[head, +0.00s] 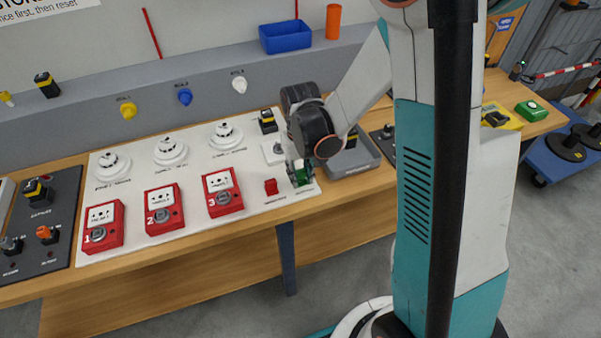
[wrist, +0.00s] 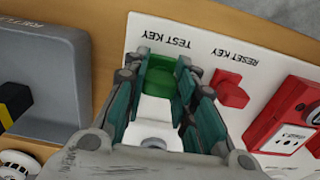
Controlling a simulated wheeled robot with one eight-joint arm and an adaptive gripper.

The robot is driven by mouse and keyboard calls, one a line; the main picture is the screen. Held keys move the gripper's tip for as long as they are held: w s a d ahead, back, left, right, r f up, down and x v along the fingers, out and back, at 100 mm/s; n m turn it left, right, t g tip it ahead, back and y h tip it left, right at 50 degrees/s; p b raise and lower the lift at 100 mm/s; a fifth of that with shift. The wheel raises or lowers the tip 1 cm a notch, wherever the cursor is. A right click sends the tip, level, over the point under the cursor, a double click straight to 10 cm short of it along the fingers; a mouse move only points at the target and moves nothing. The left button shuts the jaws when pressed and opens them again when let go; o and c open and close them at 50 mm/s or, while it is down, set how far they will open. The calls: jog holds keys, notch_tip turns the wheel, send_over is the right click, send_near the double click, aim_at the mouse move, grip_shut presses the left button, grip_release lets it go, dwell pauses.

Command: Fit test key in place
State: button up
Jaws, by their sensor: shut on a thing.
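My gripper (head: 298,170) points down at the right end of the white panel (head: 255,203). In the wrist view its fingers (wrist: 172,90) are shut on the green test key (wrist: 186,82), beside the printed words TEST KEY. The green key also shows below the fingers in the head view (head: 302,178). Whether it touches the panel I cannot tell; the fingers hide its sides. The red reset key (head: 271,187) stands just left of my gripper in the head view, and right of it in the wrist view (wrist: 230,90).
Three red call points (head: 103,225), (head: 164,209), (head: 222,191) with round grey fittings line the panel. White detectors (head: 170,151) sit behind them. A dark control panel (head: 40,220) is at the left.

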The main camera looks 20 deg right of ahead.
jog(key=shift+f, duration=0.15)
jog(key=o, duration=1.3)
jog(key=shift+c, duration=0.2)
jog(key=shift+r+p, duration=2.2)
jog(key=shift+r, duration=1.35)
